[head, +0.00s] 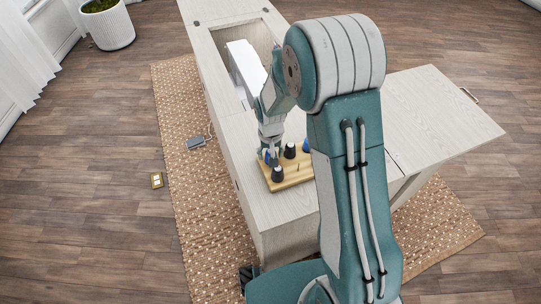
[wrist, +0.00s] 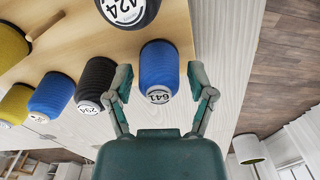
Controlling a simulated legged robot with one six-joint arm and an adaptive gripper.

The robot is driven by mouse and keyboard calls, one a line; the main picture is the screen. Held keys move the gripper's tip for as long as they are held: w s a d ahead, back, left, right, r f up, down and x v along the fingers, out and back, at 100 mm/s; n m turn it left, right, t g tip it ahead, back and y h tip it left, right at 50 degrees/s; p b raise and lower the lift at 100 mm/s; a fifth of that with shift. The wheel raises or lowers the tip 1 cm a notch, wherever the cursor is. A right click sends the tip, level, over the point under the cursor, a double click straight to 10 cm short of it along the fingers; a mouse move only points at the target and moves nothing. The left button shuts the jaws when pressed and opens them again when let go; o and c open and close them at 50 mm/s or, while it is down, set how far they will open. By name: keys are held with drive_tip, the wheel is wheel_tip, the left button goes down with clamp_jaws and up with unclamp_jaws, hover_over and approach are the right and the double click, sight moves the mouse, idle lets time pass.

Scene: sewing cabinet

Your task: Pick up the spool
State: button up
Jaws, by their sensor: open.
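In the wrist view, a blue spool (wrist: 159,62) marked 641 stands on the wooden rack. My gripper (wrist: 161,78) is open, with one finger on each side of this spool. I cannot tell whether either finger touches it. A black spool (wrist: 96,76) marked 294 is close beside the left finger. Another blue spool (wrist: 52,92) and a yellow spool (wrist: 15,100) continue the row. In the head view my gripper (head: 270,153) is low over the rack (head: 294,178), and my arm hides part of the rack and its spools.
The rack is on a pale wooden sewing cabinet (head: 242,127) with a white machine (head: 245,68) in its opening. A black spool (wrist: 127,10) marked 424 and a yellow spool (wrist: 12,46) form another row. A side leaf (head: 440,115) is clear.

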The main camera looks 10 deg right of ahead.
drive_tip(key=shift+f, duration=0.25)
drive_tip(key=c, duration=0.6)
drive_tip(key=shift+r, duration=0.15)
wheel_tip(320, 180, up, 10)
drive_tip(key=shift+f, duration=0.1)
